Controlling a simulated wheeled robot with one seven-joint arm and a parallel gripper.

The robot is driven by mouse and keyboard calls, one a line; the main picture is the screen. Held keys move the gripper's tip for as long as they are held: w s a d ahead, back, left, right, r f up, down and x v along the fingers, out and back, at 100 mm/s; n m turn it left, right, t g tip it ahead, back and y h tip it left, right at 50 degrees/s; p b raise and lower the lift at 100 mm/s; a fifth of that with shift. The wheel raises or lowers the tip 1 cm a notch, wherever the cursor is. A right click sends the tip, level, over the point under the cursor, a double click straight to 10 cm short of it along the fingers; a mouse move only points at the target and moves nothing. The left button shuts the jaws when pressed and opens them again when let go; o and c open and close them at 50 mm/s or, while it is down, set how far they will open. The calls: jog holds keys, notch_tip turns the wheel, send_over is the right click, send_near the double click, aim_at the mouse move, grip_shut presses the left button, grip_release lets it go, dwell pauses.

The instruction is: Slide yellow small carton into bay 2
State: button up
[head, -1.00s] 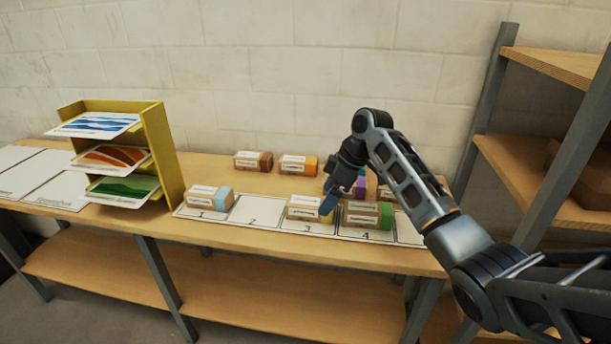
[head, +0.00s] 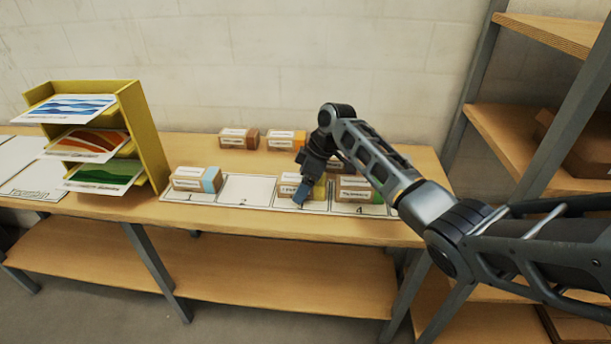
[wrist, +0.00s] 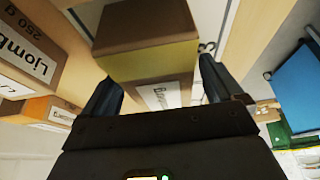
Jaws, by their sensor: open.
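The yellow small carton (head: 320,188) is brown card with a yellow band and a white label. It sits in bay 3 (head: 315,206) of the numbered strip, partly hidden by my gripper (head: 303,192). In the wrist view the carton (wrist: 150,60) shows between my two open fingers (wrist: 159,76), its yellow band across the middle. I cannot tell whether either finger touches it. Bay 2 (head: 245,191) is empty and lies just left of the carton.
A light-blue-banded carton (head: 196,179) stands in bay 1, and a green-banded carton (head: 358,188) in bay 4. Brown (head: 238,139) and orange (head: 286,140) cartons stand behind. A yellow paper rack (head: 150,130) is at the left. Bare bench lies behind bay 2.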

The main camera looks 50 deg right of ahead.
aim_at(244, 189)
jog(key=shift+c, duration=0.2)
jog(key=c, duration=1.2)
jog(key=shift+w+a+b, duration=0.75)
jog(key=shift+w+a, duration=0.7)
jog(key=shift+w, duration=0.3)
jog(key=shift+w+a+b, duration=0.75)
jog(key=shift+w+a, duration=0.7)
jog(key=shift+w, duration=0.25)
jog(key=shift+w+a+b, duration=0.75)
jog(key=shift+w+a, duration=0.25)
jog(key=shift+w, duration=0.15)
jog(key=shift+w+a+b, duration=0.75)
jog(key=shift+w+a, duration=0.2)
jog(key=shift+w, duration=0.2)
jog(key=o, duration=1.4)
jog(key=shift+c, duration=0.2)
jog(key=shift+r+p, duration=2.45)
jog(key=shift+r, duration=0.55)
